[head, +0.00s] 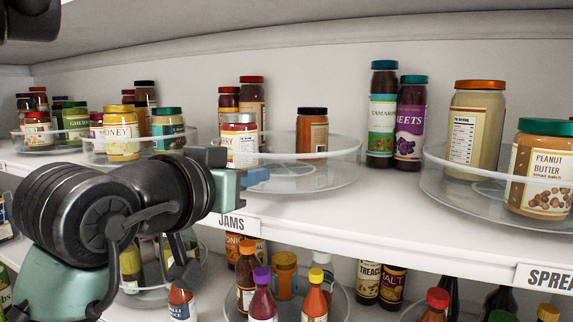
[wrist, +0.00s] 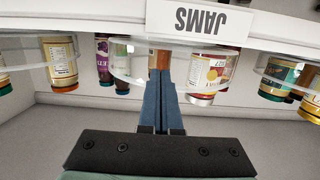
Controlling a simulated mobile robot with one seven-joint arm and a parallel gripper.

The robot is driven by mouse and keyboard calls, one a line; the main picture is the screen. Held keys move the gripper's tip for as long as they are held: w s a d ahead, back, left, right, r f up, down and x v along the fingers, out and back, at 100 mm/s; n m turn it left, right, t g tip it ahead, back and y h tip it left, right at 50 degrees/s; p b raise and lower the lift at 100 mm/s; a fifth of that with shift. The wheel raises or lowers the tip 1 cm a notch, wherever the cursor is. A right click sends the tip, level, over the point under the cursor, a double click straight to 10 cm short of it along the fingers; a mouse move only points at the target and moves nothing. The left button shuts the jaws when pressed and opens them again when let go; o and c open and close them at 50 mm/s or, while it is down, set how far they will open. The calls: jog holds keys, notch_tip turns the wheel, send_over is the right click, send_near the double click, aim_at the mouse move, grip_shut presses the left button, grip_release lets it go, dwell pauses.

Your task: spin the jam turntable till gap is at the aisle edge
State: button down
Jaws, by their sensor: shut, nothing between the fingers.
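The jam turntable (head: 335,180) is a clear round tray with a raised rim on the upper shelf, behind the JAMS label (head: 231,224). A black-lidded brown jar (head: 312,132) stands towards the back right. Bare tray shows at the front right. My gripper (head: 262,177) is shut and empty, its blue fingertips at the tray's front left rim. In the wrist view, upside down, the fingers (wrist: 161,85) lie beside a jar (wrist: 206,75); contact is unclear.
A honey turntable (head: 95,158) stands to the left and a peanut butter turntable (head: 435,182) to the right. Two tall bottles (head: 382,115) stand between the jam and peanut butter trays. A lower shelf with more bottles (head: 263,298) lies below. The shelf above limits height.

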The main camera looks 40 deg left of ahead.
jog(key=shift+w+a, duration=0.1)
jog(key=shift+w, duration=0.2)
jog(key=shift+a, duration=0.1)
jog(key=shift+s+a, duration=0.3)
jog(key=shift+a, duration=0.3)
jog(key=shift+s+a, duration=0.3)
jog(key=shift+a, duration=0.25)
jog(key=shift+a, duration=0.1)
jog(key=shift+a+p, duration=0.5)
jog(key=shift+a, duration=0.7)
jog(key=shift+a+f+v, duration=0.15)
jog(key=shift+v, duration=0.7)
jog(key=shift+a+f+v, duration=0.1)
jog(key=shift+v, duration=0.75)
